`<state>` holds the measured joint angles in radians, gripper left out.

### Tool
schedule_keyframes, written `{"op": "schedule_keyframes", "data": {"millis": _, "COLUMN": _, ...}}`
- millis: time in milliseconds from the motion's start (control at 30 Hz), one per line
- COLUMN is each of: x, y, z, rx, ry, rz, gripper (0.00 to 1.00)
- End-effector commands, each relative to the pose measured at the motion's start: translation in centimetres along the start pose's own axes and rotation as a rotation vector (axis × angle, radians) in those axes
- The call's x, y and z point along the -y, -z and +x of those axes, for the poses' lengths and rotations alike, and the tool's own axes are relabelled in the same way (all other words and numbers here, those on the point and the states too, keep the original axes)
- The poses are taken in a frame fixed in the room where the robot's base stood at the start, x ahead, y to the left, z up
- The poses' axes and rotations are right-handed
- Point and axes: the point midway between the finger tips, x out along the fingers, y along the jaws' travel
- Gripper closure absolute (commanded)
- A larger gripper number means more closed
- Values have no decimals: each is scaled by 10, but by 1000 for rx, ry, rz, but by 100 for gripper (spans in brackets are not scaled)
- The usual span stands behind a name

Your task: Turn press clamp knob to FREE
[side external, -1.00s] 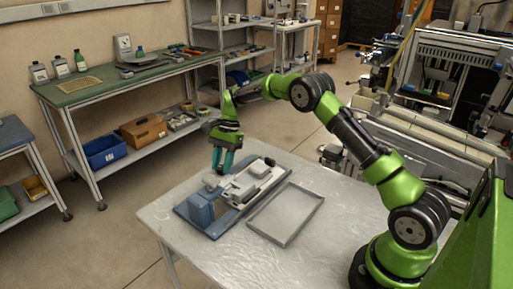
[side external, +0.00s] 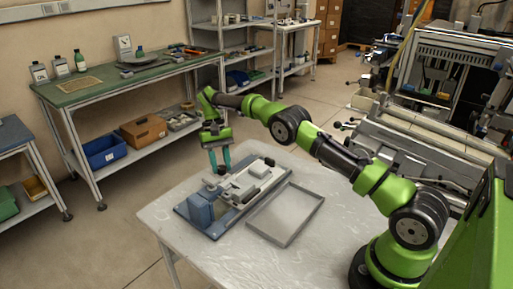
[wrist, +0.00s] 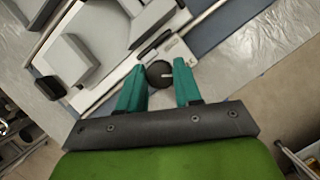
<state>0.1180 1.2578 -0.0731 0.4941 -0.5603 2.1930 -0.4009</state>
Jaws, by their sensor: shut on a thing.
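In the side view my gripper (side external: 220,161) points down at the far left side of the press, and the dark knob (side external: 222,170) shows between the fingertips.
The press stands on a blue base plate (side external: 186,212) with a blue block (side external: 200,208) at its near end. An empty grey tray (side external: 285,214) lies to its right. The table (side external: 205,262) is clear in front. A green-topped bench (side external: 95,88) stands behind.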

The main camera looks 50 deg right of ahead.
Motion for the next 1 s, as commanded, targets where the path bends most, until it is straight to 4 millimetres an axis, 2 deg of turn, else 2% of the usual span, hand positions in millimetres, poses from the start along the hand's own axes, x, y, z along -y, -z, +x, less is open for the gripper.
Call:
{"op": "schedule_keyframes", "data": {"millis": 333, "x": 1, "y": 0, "z": -2, "rx": -5, "ry": -60, "rz": -145, "gripper": 97}}
{"op": "schedule_keyframes", "data": {"millis": 900, "x": 1, "y": 0, "z": -2, "rx": -6, "ry": -72, "rz": -176, "gripper": 97}}
{"op": "schedule_keyframes", "data": {"millis": 933, "x": 1, "y": 0, "z": -2, "rx": -6, "ry": -72, "rz": -176, "gripper": 65}}
{"op": "schedule_keyframes", "data": {"millis": 1000, "x": 1, "y": 0, "z": -2, "rx": -5, "ry": -72, "rz": -176, "gripper": 54}}
